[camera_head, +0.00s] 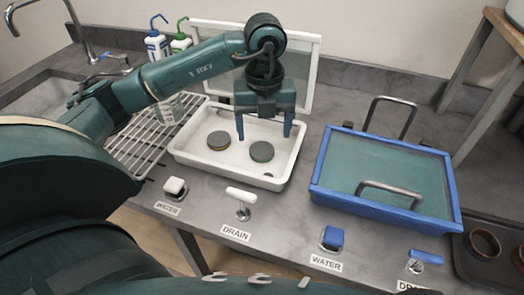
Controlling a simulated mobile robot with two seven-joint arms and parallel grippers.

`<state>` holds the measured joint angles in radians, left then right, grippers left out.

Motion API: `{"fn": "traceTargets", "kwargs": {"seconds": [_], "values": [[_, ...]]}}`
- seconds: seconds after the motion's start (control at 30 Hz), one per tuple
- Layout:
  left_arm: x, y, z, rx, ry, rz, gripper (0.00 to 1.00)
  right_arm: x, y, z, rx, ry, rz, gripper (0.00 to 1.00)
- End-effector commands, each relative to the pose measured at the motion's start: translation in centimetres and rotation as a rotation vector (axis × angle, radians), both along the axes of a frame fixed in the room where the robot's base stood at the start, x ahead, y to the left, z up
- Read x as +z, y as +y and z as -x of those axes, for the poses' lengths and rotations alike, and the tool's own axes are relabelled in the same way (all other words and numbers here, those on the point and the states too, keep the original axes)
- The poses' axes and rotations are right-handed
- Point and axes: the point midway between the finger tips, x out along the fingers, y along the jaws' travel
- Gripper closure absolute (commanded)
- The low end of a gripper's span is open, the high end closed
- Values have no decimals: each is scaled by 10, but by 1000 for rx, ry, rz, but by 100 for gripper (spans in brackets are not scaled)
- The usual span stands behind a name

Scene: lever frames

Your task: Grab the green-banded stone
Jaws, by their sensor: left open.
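The green-banded stone (262,152) is a dark grey disc with a green edge. It lies on the floor of the white tray (190,159), in its right half. A second grey disc with a brownish band (218,140) lies to its left in the same tray. My left gripper (264,136) points down over the tray, its blue fingers apart, one to each side of the green-banded stone as seen from the head. Nothing is between the fingers. I cannot tell the exact height of the fingertips above the tray floor. My right gripper is not in view.
A blue-rimmed basin with a lid (390,172) and metal handles stands to the right. A wire rack (140,150) and bottles (157,45) are left and behind. Brown cups (484,245) sit far right.

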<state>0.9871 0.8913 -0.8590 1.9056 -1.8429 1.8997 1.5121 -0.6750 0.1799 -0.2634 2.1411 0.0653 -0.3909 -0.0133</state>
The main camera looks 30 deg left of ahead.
Motion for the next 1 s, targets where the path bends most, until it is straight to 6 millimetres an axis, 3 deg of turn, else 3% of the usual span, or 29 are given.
{"fn": "traceTargets", "kwargs": {"seconds": [0.43, 0.73, 1.0], "values": [[-51, 6, 1, 0, 2, 0, 24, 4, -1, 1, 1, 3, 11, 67], [-56, 5, 0, 0, -1, 0, 24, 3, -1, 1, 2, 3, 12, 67], [-56, 5, 0, 0, -1, 1, 46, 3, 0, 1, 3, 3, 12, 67]]}}
